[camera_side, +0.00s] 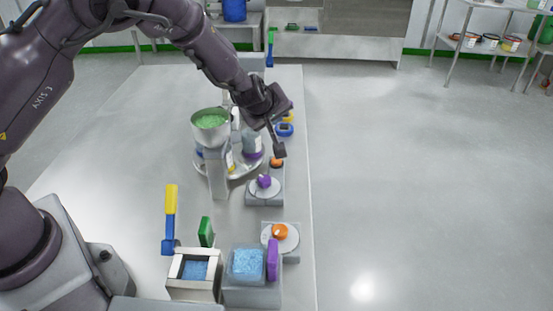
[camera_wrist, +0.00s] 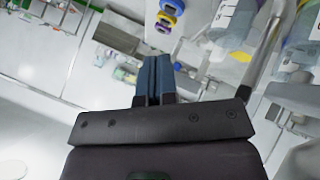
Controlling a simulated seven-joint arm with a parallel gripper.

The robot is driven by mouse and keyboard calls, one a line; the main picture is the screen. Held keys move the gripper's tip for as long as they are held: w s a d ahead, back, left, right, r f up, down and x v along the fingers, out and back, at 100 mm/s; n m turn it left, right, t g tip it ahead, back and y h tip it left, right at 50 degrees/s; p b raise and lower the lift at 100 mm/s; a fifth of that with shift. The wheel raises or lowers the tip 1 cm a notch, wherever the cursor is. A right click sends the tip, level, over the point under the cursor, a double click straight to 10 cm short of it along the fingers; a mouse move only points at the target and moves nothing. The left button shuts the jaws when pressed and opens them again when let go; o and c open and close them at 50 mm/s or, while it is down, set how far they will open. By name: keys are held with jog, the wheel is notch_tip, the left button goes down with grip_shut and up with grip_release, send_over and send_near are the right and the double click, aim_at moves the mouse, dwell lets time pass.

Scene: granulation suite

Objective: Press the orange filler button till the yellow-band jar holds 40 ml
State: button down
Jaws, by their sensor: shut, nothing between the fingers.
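The filler's steel hopper (camera_side: 210,136) holds green granules above a grey column and a round tray (camera_side: 205,172) of jars. A small orange button (camera_side: 276,162) is on a grey block beside the tray; I take it as the filler button. My gripper (camera_side: 280,152) is shut and empty, its tip just above this button; I cannot tell whether they touch. A yellow band (camera_side: 231,163) shows low on a jar partly behind the column. In the wrist view, my shut fingers (camera_wrist: 153,80) show, and a yellow patch (camera_wrist: 241,56) shows by the jars. The yellow-band jar's fill cannot be read.
A purple knob (camera_side: 264,181) on a white disc stands nearer the camera, then an orange knob (camera_side: 280,231) on another disc. Blue (camera_side: 284,130) and yellow (camera_side: 288,117) rings lie beyond my gripper. Bins of blue granules (camera_side: 247,263) stand at the front. The left tabletop is clear.

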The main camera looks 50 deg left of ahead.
aim_at(274, 160)
jog(key=shift+f, duration=4.4)
jog(key=shift+f, duration=0.1)
jog(key=shift+f, duration=0.3)
jog(key=shift+f, duration=0.5)
jog(key=shift+r, duration=0.9)
jog(key=shift+r, duration=0.1)
jog(key=shift+r, duration=2.45)
